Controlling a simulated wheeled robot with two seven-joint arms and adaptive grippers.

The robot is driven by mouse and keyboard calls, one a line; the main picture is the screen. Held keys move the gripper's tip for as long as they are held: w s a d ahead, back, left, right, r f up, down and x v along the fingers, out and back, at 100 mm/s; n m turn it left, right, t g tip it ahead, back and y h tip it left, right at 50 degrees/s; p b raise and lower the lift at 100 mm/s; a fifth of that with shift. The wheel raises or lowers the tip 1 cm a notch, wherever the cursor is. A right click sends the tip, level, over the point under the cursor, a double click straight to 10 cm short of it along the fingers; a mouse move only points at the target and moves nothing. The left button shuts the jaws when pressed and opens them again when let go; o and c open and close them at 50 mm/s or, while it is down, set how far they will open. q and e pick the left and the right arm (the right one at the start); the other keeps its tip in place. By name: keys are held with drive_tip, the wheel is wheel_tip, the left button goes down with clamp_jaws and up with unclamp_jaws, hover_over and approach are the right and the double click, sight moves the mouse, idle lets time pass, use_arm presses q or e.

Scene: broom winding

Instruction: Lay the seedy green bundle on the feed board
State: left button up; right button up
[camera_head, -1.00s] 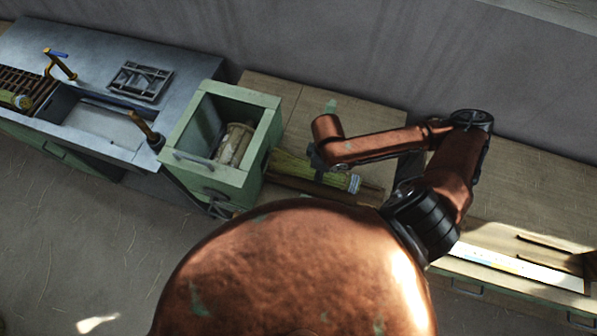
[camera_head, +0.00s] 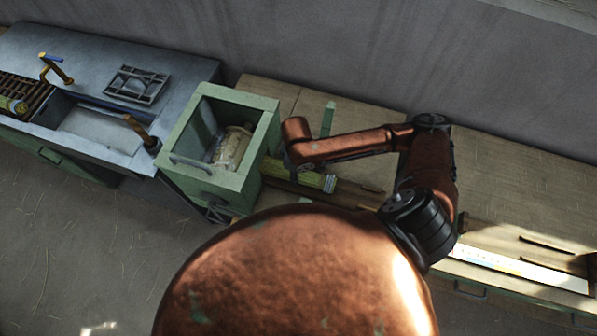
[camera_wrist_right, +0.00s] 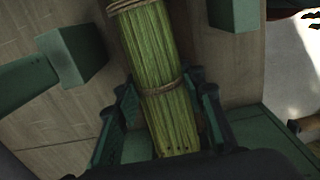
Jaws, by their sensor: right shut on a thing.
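The green bundle (camera_wrist_right: 158,48), long stalks bound with twine, lies lengthwise between the dark green fingers of my right gripper (camera_wrist_right: 165,100), which is shut on it. In the head view the bundle's banded end (camera_head: 329,183) shows below my copper right arm, just right of the green-framed box. The arm hides part of the bundle and the gripper there. A dark brown wooden strip (camera_head: 345,200) runs beneath the bundle; I cannot tell whether it is the feed board or whether the bundle touches it. My left gripper is not in view.
The green-framed box (camera_head: 258,108) holds a pale bound roll (camera_head: 232,146). A green upright (camera_head: 328,118) stands behind my arm. A sink bench (camera_head: 85,65) with a slatted rack (camera_head: 22,88) is at left. Bare tabletop (camera_head: 500,185) lies right of my arm.

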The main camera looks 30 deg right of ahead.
drive_tip(key=o, duration=1.2)
drive_tip(key=shift+f, duration=0.1)
drive_tip(key=shift+c, duration=0.2)
drive_tip(key=shift+r, duration=0.25)
wheel_tip(320, 180, up, 12)
drive_tip(key=p, duration=0.2)
drive_tip(key=shift+a+f, duration=0.1)
